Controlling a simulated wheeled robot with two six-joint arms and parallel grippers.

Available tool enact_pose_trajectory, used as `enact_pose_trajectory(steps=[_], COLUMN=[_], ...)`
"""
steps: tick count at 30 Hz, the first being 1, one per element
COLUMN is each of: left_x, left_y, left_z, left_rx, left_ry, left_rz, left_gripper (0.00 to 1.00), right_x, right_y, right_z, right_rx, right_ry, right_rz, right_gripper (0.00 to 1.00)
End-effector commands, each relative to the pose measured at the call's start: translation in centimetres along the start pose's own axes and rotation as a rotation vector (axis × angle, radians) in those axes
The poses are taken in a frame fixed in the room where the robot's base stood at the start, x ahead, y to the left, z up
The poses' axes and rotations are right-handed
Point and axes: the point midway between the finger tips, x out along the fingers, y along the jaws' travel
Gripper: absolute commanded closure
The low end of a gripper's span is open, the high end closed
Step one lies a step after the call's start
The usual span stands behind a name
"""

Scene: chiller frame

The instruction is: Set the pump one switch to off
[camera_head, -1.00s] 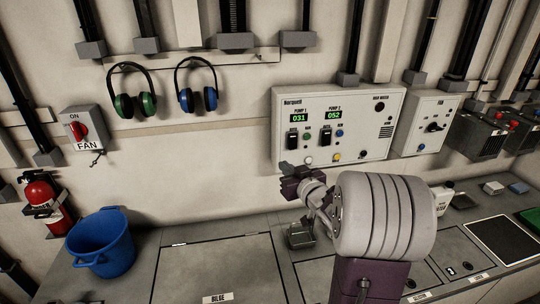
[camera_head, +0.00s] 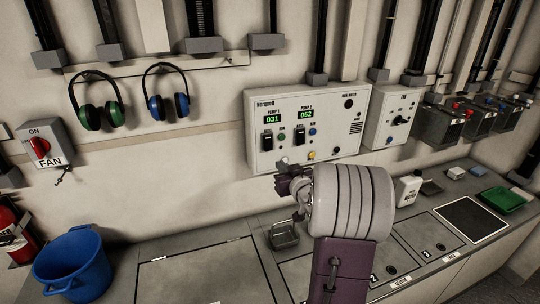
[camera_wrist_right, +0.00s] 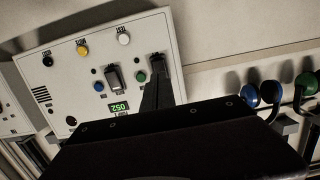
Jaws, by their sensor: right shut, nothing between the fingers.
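The white pump panel (camera_head: 340,118) is on the wall. Its pump one switch (camera_head: 267,142) is a black rocker on the left, under a lit 031 display (camera_head: 272,119). The pump two switch (camera_head: 299,138) is to its right, under a 052 display. My right gripper (camera_head: 284,166) is shut and empty, in front of the panel's lower edge. In the right wrist view the panel appears upside down. The shut fingers (camera_wrist_right: 157,96) overlap the lower part of the pump one switch (camera_wrist_right: 158,63); I cannot tell contact or the switch's position. My left gripper is out of view.
White (camera_wrist_right: 124,39) and yellow (camera_wrist_right: 82,50) buttons sit along the panel's lower edge. Earmuffs (camera_head: 97,105) hang to the left. A small tray (camera_head: 284,236) lies on the counter beneath the gripper.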

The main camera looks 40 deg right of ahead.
Motion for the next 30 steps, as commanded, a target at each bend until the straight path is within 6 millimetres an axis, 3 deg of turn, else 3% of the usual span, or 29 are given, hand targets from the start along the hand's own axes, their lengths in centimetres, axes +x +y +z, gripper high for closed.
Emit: enact_pose_trajectory(steps=[9,15,21,30], left_x=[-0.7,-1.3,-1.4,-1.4], left_y=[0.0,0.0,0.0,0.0], left_z=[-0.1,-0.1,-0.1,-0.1], left_rx=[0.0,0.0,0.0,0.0], left_ry=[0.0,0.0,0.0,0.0], left_rz=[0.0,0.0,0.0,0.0], left_gripper=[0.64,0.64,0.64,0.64], right_x=[7.0,10.2,11.4,11.5], right_y=[-0.1,-0.1,-0.1,-0.1], right_z=[-0.1,-0.1,-0.1,0.0], right_rx=[0.001,0.001,0.0,0.0], right_ry=[-0.001,0.0,0.001,0.0], right_rz=[-0.002,-0.001,-0.002,-0.001], right_gripper=[1.0,1.0,1.0,1.0])
